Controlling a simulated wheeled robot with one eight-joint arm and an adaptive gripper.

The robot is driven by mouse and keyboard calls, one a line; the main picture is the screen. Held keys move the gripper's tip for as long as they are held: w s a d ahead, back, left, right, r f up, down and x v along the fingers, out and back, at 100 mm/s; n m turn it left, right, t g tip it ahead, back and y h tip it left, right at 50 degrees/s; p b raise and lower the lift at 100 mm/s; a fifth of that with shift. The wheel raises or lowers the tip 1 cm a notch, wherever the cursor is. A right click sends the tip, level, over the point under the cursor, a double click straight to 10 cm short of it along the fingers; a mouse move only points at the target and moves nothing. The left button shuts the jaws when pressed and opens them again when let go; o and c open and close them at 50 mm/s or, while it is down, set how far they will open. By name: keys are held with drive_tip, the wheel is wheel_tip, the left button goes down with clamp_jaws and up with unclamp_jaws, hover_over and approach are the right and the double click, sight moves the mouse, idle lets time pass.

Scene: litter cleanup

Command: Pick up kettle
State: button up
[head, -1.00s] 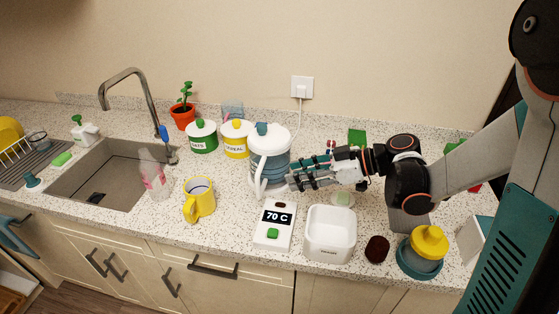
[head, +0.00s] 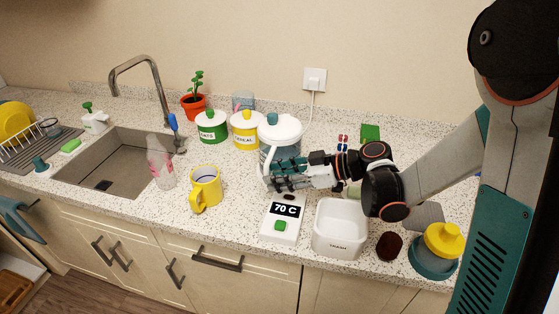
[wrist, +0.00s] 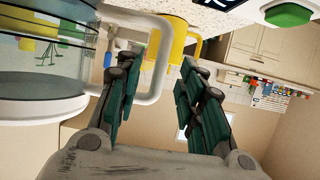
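The kettle (head: 283,132) has a white lid with a blue knob, a see-through body and a white handle. It stands upright on the speckled counter near the back wall. The wrist view shows its glass body (wrist: 40,60) at left and its white handle (wrist: 163,50). My gripper (head: 271,177) is in front of the kettle at handle height. In the wrist view my gripper (wrist: 158,68) is open, and the upright part of the handle appears between its two fingers. I cannot tell whether a finger touches the handle.
A 70 C display unit (head: 283,217) and a white bin (head: 340,232) stand in front of my gripper. A yellow mug (head: 205,188) is left of the display. Yellow (head: 246,133) and green (head: 212,130) canisters stand left of the kettle. A wall outlet (head: 315,79) has a cord.

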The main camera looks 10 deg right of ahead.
drive_tip(key=b+x, duration=0.1)
drive_tip(key=x, duration=0.3)
drive_tip(key=shift+d, duration=0.1)
drive_tip(key=shift+s, duration=0.1)
drive_tip(key=shift+c, duration=0.6)
clamp_jaws()
drive_tip(key=shift+r, duration=0.15)
wheel_tip(320, 180, up, 20)
drive_tip(key=p, duration=0.7)
drive_tip(key=shift+d+f, duration=0.1)
drive_tip(key=shift+f, duration=0.1)
